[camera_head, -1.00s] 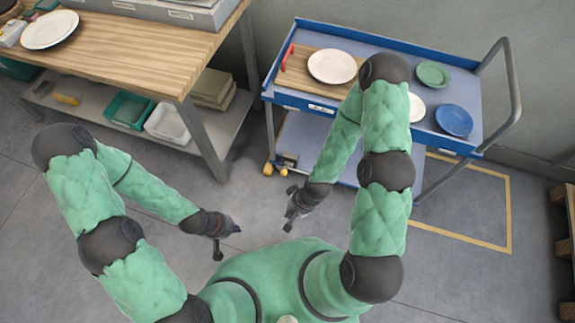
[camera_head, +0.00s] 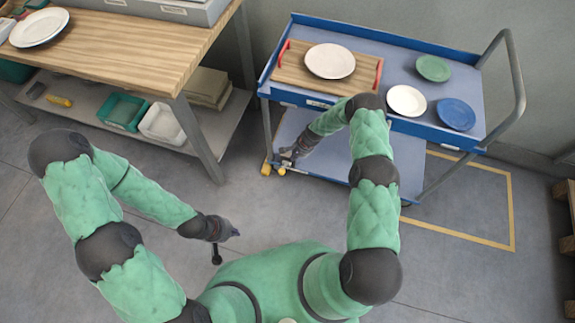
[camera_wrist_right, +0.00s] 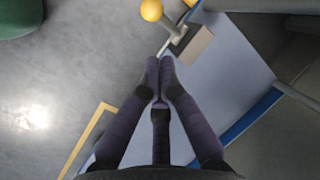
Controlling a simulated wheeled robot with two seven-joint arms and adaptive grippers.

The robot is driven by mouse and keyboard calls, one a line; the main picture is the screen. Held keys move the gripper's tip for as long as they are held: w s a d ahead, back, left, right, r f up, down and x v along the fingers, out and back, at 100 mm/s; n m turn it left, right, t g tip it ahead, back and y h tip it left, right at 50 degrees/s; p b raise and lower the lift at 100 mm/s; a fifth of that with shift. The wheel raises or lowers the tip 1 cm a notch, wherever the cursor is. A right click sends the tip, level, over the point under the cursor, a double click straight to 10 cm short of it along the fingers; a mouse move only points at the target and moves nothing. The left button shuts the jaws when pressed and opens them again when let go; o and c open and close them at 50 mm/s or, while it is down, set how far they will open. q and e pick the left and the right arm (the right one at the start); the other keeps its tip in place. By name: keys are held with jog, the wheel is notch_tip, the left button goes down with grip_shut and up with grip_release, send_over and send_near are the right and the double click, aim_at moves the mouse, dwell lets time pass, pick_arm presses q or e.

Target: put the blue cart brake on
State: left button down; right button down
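The blue cart (camera_head: 300,97) stands at the upper right in the head view. Its brake lever with a yellow ball knob (camera_wrist_right: 151,10) rises from a grey block (camera_wrist_right: 195,47) at the cart's lower corner in the right wrist view; the yellow knob (camera_head: 282,171) is small in the head view. My right gripper (camera_wrist_right: 160,68) has its fingertips together with nothing between them. It is beside the block, just short of the lever, and I cannot tell if it touches. My left gripper (camera_head: 228,240) hangs over the floor, away from the cart; its fingers are unclear.
The cart's top bears a wooden tray (camera_head: 290,73) with a white plate (camera_head: 330,61), and other plates. A wooden workbench (camera_head: 130,50) with a lower shelf stands at the left. Yellow floor tape (camera_head: 513,205) marks an area by the cart. Floor between bench and cart is clear.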

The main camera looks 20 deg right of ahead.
jog(key=shift+w+d, duration=0.2)
jog(key=shift+w, duration=0.05)
jog(key=b, duration=0.5)
send_near(284, 168)
jog(key=x, duration=0.5)
jog(key=shift+p, duration=0.3)
